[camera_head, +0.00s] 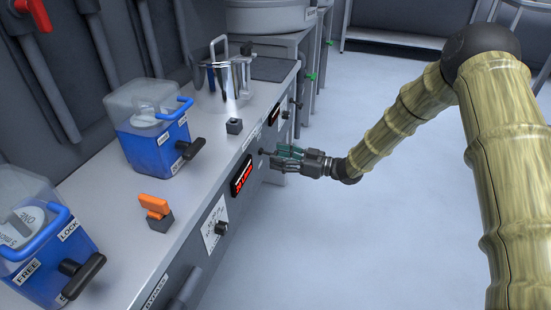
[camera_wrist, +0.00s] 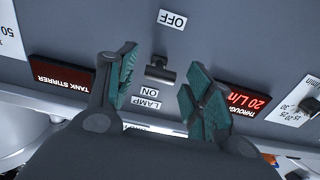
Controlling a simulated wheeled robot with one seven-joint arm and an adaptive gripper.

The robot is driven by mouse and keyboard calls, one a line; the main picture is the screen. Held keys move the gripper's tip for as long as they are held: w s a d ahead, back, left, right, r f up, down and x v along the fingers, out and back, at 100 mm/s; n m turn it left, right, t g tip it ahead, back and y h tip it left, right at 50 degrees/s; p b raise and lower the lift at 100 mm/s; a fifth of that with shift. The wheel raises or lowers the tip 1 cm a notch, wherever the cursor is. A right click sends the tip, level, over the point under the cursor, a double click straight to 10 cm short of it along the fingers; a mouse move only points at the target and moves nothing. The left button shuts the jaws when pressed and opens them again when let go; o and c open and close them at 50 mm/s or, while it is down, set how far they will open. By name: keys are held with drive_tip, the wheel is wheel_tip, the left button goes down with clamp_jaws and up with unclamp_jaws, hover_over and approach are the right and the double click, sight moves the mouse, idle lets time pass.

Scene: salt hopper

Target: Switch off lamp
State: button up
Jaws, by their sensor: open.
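The lamp switch (camera_wrist: 159,71) is a small dark lever on the grey front panel. In the wrist view it sits between an OFF label (camera_wrist: 172,19) and the ON and LAMP labels (camera_wrist: 147,103), which appear upside down. Its lever looks nearer the ON side, but I cannot tell its position for sure. My gripper (camera_wrist: 162,60) is open, with one green-padded finger on each side of the switch. No contact is clear. In the head view my gripper (camera_head: 274,157) reaches the panel front from the right. The lamp itself is not identifiable.
Red displays flank the switch: TANK STIRRER (camera_wrist: 62,75) and a flow display (camera_wrist: 247,101). A dark knob (camera_head: 221,228) protrudes nearby. The floor (camera_head: 380,230) is open.

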drive_tip(key=shift+x, duration=1)
drive_tip(key=c, duration=1)
drive_tip(key=shift+f+t+y+b, duration=0.3)
drive_tip(key=shift+f+y+b, duration=0.4)
drive_tip(key=shift+y+b, duration=0.25)
drive_tip(key=shift+c, duration=0.2)
drive_tip(key=shift+a+f+y+b, duration=0.15)
drive_tip(key=shift+f+y+b, duration=0.1)
drive_tip(key=shift+y+b, duration=0.35)
drive_tip(key=shift+t+y, duration=0.4)
drive_tip(key=shift+y, duration=0.15)
drive_tip(key=shift+a, duration=0.1)
drive_tip(key=o, duration=1)
drive_tip(key=shift+o, duration=0.2)
